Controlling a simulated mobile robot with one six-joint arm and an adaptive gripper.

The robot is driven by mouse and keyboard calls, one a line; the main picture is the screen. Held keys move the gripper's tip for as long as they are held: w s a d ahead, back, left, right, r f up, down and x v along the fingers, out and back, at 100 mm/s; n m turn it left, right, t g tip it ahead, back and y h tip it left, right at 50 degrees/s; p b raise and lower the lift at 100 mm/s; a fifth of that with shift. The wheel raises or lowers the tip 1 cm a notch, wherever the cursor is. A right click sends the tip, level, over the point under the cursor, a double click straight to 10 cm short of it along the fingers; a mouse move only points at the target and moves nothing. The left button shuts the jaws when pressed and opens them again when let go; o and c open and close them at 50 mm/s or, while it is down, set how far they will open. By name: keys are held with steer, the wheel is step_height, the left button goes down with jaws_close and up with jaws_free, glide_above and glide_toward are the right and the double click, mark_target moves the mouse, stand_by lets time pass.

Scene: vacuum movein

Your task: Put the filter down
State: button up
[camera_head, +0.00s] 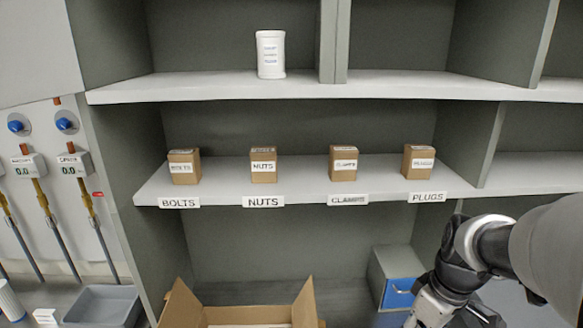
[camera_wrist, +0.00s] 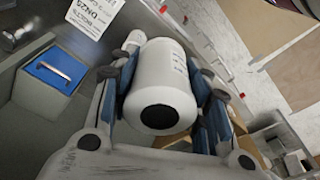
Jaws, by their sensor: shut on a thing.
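The filter (camera_wrist: 166,72) is a white cylinder with a dark round hole in its near end and small print on its side. My gripper (camera_wrist: 162,88) is shut on it in the wrist view, with one blue-padded finger on each side. The filter is tilted in the picture, and its far end is partly hidden. In the head view my arm comes in at the lower right; the fingertips and the held filter are out of that frame.
A similar white canister (camera_head: 270,54) stands on the upper shelf (camera_head: 380,84). Several small labelled boxes stand on the middle shelf (camera_head: 310,190). Below are an open carton (camera_head: 183,306), a blue-fronted drawer box (camera_head: 398,292) and a grey bin (camera_head: 104,306) at left.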

steer(key=w+a+f+m+b, duration=0.1)
steer(key=w+a+f+m, duration=0.1)
steer(key=a+f, duration=0.3)
steer(key=w+a+f+m+b, duration=0.1)
steer(key=w+a+f+m, duration=0.2)
steer(key=f, duration=0.6)
steer(key=a+m, duration=0.1)
steer(key=a, duration=0.1)
steer(key=shift+w+a+f+h, duration=0.2)
steer(key=shift+w+a+h, duration=0.1)
steer(key=shift+w+h, duration=0.1)
